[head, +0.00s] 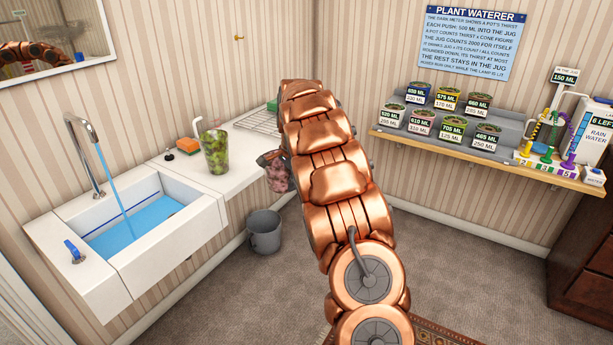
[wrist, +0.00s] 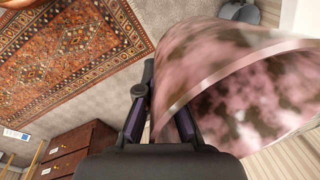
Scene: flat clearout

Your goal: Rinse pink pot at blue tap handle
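The pink pot (head: 277,176) hangs from my gripper (head: 268,159) in the head view, beside the right end of the white counter and above the floor. In the wrist view the pot (wrist: 235,85) is large and tilted, with dark brown patches inside and out. My gripper's fingers (wrist: 160,118) are on either side of its wall near the rim. The blue tap handle (head: 74,251) is on the front left ledge of the white sink (head: 165,228). A blue stream runs from the metal tap (head: 90,145) into blue water in the basin. My arm hides part of the counter.
A grey bin (head: 264,232) stands on the floor below. Several labelled cans (head: 452,129) stand on the right shelf.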

